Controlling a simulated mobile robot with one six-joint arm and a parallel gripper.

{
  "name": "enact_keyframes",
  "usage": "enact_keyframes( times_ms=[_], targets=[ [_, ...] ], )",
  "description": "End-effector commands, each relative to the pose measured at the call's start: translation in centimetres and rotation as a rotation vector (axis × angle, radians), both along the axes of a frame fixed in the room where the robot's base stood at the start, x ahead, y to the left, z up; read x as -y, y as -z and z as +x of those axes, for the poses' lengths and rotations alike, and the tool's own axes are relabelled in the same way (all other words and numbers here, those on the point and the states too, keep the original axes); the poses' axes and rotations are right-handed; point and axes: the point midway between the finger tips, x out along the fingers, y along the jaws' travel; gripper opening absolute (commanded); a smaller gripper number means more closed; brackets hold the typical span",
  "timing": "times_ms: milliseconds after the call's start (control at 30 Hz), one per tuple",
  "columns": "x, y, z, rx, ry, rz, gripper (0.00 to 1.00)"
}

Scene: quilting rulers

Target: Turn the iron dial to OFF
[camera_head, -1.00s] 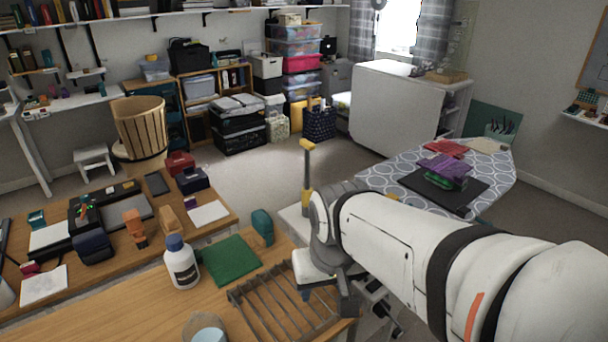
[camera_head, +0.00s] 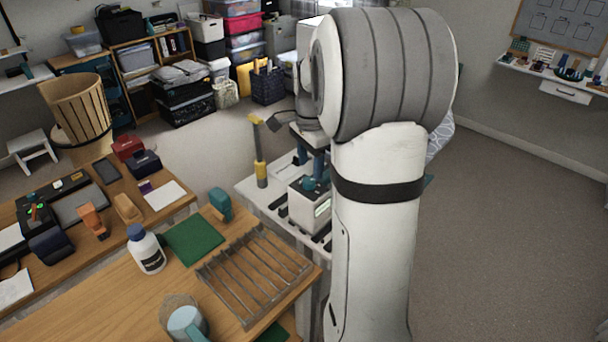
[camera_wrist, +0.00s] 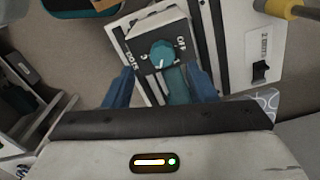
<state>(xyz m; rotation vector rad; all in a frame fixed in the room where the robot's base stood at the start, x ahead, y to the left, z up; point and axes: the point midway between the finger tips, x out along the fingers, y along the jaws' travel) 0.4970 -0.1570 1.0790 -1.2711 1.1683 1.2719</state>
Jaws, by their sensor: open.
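A white mark shows near the dial's lower edge. My gripper (camera_wrist: 163,84) is open, its two blue fingers apart on either side of the panel's near part. The dial is ahead of the gap, with no finger visibly touching it. In the head view a white box (camera_head: 308,208) stands below my gripper, which my arm partly hides.
A yellow-handled tool (camera_head: 259,155) stands at the left end of the white table (camera_head: 254,190). A grey slatted rack (camera_head: 255,270) and a white bottle (camera_head: 146,250) are on the wooden table. Open floor (camera_head: 500,220) lies to the right.

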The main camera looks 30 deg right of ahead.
Motion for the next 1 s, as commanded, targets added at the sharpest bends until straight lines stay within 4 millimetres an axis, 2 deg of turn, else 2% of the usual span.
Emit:
enact_keyframes(
  times_ms=[100, 300, 667, 1000],
  targets=[
    [0.0, 2.1, 0.0, -0.003, -0.001, 0.001, 0.52],
    [0.0, 4.3, 0.0, -0.001, -0.003, 0.001, 0.52],
    [0.0, 4.9, 0.0, 0.001, -0.003, 0.0, 0.51],
    [0.0, 4.9, 0.0, 0.001, -0.003, 0.0, 0.23]
  ],
)
